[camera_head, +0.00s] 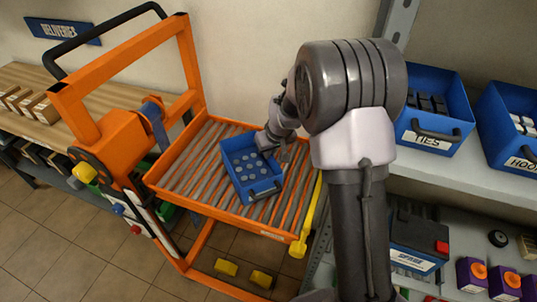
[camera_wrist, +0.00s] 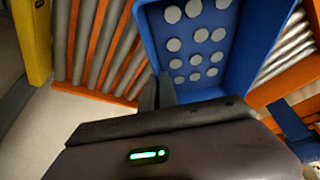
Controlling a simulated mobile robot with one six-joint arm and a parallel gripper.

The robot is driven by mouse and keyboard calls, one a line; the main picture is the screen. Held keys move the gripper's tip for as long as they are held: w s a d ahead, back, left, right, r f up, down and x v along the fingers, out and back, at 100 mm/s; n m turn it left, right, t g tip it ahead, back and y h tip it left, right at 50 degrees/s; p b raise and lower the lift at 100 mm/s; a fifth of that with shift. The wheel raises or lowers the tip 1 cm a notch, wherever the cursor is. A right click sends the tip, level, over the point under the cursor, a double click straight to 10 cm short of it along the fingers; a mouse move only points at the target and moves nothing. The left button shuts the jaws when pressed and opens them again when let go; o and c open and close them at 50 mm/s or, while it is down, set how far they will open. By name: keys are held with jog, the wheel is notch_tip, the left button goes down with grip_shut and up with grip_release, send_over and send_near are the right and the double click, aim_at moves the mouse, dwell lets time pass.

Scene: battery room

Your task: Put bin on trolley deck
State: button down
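A blue bin (camera_head: 246,190) with several round grey pieces inside is over the orange trolley's roller deck (camera_head: 190,165), toward its right side. It looks level and seems to rest on the rollers, though any small gap under it is hard to see. My gripper (camera_head: 265,142) is at the bin's far right rim. In the wrist view, the dark fingers (camera_wrist: 158,92) are close together at the corner of the bin (camera_wrist: 150,45), one on each side of its wall, so they look shut on it. The fingertips are partly hidden by the gripper body.
The trolley's orange upright frame (camera_head: 185,65) rises at the deck's left. A yellow bar (camera_head: 313,205) runs along its right edge. Blue bins (camera_head: 433,90) stand on the right shelf, and a wooden counter (camera_head: 25,75) is at left. Yellow blocks (camera_head: 227,267) are below the deck.

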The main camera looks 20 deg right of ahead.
jog(key=c, duration=1.6)
grip_release()
jog(key=shift+c, duration=0.2)
